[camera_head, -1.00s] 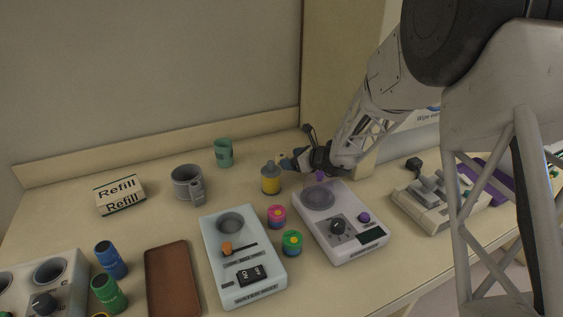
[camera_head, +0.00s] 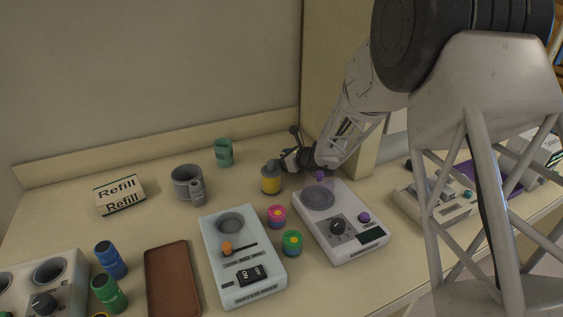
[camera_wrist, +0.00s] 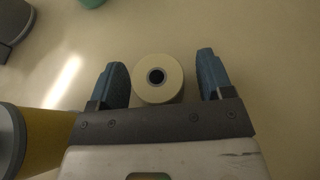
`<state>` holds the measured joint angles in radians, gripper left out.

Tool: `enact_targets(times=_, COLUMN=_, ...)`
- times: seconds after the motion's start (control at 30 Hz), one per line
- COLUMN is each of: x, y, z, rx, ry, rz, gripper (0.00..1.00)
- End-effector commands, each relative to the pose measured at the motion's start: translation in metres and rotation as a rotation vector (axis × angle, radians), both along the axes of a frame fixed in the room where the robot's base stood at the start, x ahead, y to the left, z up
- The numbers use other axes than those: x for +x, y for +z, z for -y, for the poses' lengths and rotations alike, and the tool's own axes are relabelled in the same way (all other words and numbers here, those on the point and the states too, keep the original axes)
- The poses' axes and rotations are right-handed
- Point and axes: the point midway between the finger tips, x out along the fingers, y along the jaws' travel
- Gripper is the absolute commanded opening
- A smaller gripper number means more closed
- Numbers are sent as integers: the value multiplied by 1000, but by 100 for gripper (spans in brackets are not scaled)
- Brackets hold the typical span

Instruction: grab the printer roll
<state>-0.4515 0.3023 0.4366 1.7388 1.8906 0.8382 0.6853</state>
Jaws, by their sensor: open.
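The printer roll (camera_wrist: 158,92) is a pale cream roll with a dark round hole in its core. In the wrist view it stands on end on the counter, between the two blue fingers of my gripper (camera_wrist: 160,85). My gripper is open, with a gap on both sides of the roll. In the head view my gripper (camera_head: 284,160) is low over the counter behind the yellow jar, and the roll cannot be made out there.
The yellow jar with a grey lid (camera_head: 270,178) stands close to my gripper; it also shows in the wrist view (camera_wrist: 42,140). A green cup (camera_head: 223,152), a grey mug (camera_head: 186,184) and a white device with a purple knob (camera_head: 352,236) are nearby.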

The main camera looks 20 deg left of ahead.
Motion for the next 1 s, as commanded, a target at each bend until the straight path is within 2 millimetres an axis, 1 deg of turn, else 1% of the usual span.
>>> enact_targets(times=0.33, x=0, y=0, z=0, rx=0, ry=0, rz=0, gripper=73)
enact_targets(times=0.37, x=0, y=0, z=0, rx=0, ry=0, rz=0, gripper=70)
enact_targets(times=0.6, x=0, y=0, z=0, rx=0, ry=0, rz=0, gripper=34)
enact_targets(times=0.7, x=0, y=0, z=0, rx=0, ry=0, rz=0, gripper=20)
enact_targets(times=1.0, x=0, y=2, z=0, rx=0, ry=0, rz=0, gripper=20)
